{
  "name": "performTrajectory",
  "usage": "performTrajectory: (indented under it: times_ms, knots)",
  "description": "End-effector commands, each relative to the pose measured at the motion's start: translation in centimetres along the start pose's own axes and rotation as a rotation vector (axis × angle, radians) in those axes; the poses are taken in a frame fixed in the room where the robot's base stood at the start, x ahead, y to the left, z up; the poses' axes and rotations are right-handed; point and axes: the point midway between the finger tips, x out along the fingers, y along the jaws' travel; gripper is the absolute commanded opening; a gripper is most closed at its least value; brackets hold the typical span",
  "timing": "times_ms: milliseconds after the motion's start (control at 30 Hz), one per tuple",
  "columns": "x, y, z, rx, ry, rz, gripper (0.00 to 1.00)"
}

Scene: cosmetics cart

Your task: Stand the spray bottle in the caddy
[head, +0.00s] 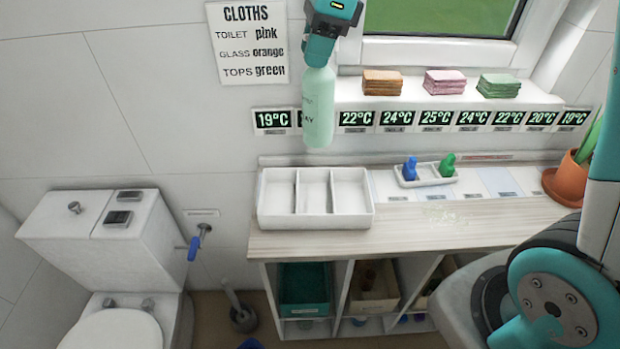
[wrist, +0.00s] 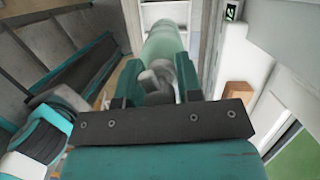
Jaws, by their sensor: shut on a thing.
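The spray bottle (head: 318,112) is pale green and hangs upright in my gripper (head: 320,60), in front of the wall. My gripper is shut on its top. In the wrist view the bottle (wrist: 163,50) sits between the two teal fingers of my gripper (wrist: 158,85). The white caddy (head: 315,205) stands at the left end of the wooden counter and has three compartments side by side; they look empty. The bottle's base is above the caddy in the picture, apart from it, roughly over the middle and right compartments. Its exact depth over the caddy I cannot tell.
A small tray (head: 427,181) with a blue and a green item stands right of the caddy. A plant pot (head: 568,180) is at the counter's right end. Folded cloths (head: 445,82) lie on the shelf above. The counter front (head: 400,232) is mostly clear. A toilet (head: 110,250) is at left.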

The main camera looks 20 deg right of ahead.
Motion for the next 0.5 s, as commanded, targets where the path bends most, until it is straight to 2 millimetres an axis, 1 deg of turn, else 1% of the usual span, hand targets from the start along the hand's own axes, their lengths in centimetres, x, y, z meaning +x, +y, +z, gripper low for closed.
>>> performTrajectory:
  times_ms: [67,167,400,500]
  knots:
    - [1.2,0.1,-0.3,0.0,0.001,0.004,0.0]
    - [3.7,0.2,-0.8,-0.001,0.002,0.008,0.0]
    - [10.0,0.2,-2.6,-0.001,0.003,0.008,0.0]
    - [12.3,0.1,-3.3,-0.001,0.002,0.006,0.0]
